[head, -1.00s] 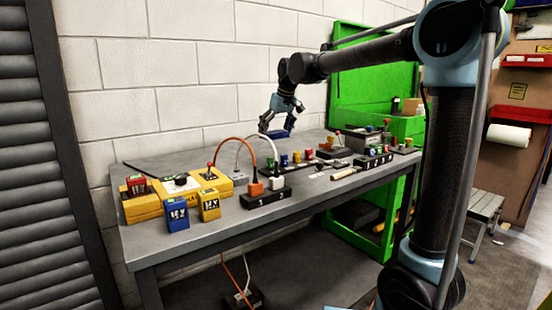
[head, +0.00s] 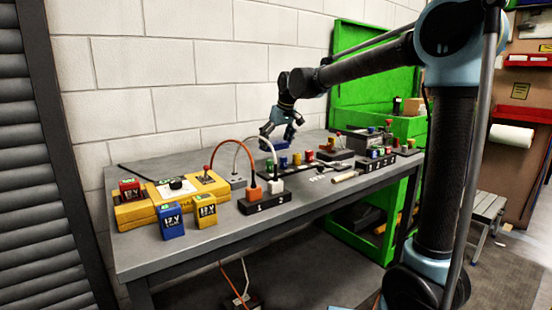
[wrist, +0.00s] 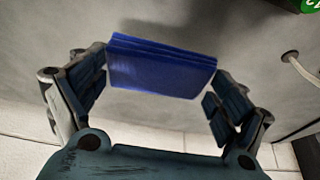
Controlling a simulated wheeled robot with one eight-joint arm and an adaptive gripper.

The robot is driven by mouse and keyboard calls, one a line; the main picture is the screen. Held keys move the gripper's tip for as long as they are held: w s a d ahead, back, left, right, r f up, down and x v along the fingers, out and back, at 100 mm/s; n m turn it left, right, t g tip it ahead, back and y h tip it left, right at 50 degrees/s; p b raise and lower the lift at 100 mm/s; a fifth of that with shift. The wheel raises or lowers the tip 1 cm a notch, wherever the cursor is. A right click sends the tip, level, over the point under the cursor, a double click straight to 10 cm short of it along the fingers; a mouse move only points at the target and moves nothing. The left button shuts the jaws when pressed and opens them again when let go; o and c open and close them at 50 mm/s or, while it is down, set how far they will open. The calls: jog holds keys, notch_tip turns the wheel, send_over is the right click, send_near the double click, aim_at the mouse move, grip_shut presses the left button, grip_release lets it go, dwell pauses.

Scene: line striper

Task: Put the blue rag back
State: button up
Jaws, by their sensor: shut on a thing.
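The blue rag (wrist: 160,66) is a folded, layered pad between the two fingers of my gripper (wrist: 160,84) in the wrist view. The fingers are shut on it at its two ends. In the head view my gripper (head: 280,136) is over the back of the grey workbench (head: 235,234), close to the wall. The rag (head: 272,145) shows there as a small blue patch under the fingers, low over the bench top. I cannot tell whether it touches the bench.
Yellow boxes (head: 145,213) and a blue battery block (head: 171,222) stand at the bench's left. A black socket strip (head: 263,203) with orange and white cables is in front. Several coloured blocks (head: 297,159) stand right of my gripper. A green cabinet (head: 362,75) is behind.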

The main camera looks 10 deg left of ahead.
jog(key=shift+f, duration=2.75)
jog(key=o, duration=0.9)
jog(key=shift+o, duration=0.2)
jog(key=v, duration=1.2)
